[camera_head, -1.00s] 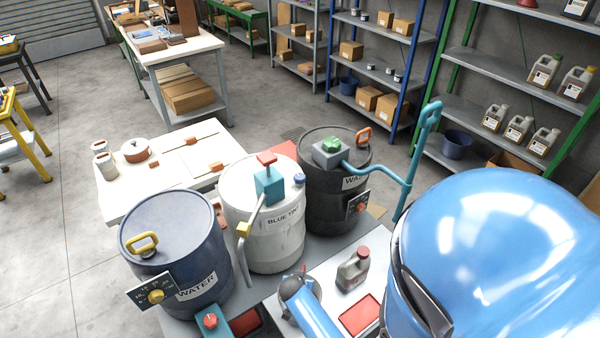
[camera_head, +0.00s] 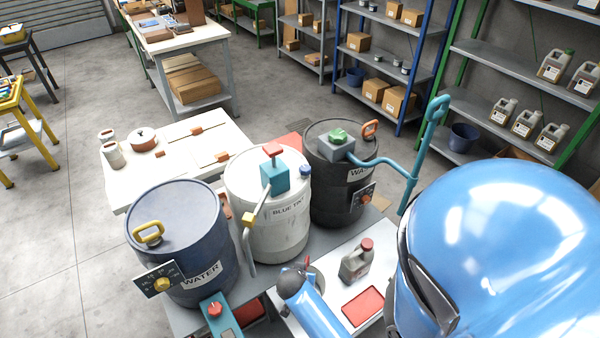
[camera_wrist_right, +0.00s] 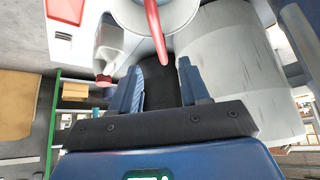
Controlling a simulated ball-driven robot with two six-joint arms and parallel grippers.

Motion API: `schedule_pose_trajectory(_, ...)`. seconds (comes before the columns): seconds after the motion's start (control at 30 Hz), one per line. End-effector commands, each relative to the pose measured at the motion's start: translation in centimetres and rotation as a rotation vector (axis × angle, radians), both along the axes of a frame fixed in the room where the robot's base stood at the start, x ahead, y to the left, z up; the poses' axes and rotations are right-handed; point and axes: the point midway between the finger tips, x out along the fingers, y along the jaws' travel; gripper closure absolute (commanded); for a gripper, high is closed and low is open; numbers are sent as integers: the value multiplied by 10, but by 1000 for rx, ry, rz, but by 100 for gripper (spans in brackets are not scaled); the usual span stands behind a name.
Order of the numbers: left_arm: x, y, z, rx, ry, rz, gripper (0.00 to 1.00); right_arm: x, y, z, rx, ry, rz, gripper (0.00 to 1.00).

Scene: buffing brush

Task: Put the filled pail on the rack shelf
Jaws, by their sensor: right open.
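The pail shows only as a pale rounded rim with a red handle (camera_wrist_right: 154,30) at the top of the right wrist view. In the head view it is mostly hidden behind my blue arm at the bottom centre. My right gripper (camera_wrist_right: 160,82) is open, with a finger on each side of the handle's lower end; I cannot tell whether they touch it. What the pail holds is not visible. A green-framed rack (camera_head: 480,105) with grey shelves stands at the right, and a blue-framed rack (camera_head: 385,72) is further back. My left gripper is not in view.
A grey jug (camera_head: 356,263) with a red cap and a red tray (camera_head: 363,306) are beside my arm. A blue water drum (camera_head: 180,225), a white blue-tint drum (camera_head: 262,190) and a black drum (camera_head: 333,190) stand behind. A teal hand lever (camera_head: 420,150) rises at the right.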

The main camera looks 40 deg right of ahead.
Motion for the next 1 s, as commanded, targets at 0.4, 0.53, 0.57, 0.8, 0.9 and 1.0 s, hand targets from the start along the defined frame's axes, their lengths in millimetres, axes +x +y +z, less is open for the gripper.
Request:
schedule_pose_trajectory(0.4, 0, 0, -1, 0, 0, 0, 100, -14, 19, 20, 3, -36, 82, 54)
schedule_pose_trajectory(0.53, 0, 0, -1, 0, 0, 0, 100, -22, 35, 25, 0, -114, 227, 54)
schedule_pose_trajectory(0.57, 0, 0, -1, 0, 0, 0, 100, -25, 40, 28, -2, -140, 268, 54)
schedule_pose_trajectory(0.8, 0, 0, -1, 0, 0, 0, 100, -56, 83, 80, -80, -412, 594, 54)
schedule_pose_trajectory(0.9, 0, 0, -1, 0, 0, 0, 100, -72, 96, 114, -143, -538, 693, 54)
schedule_pose_trajectory(1.0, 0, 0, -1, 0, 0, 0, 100, -89, 105, 150, -217, -656, 759, 54)
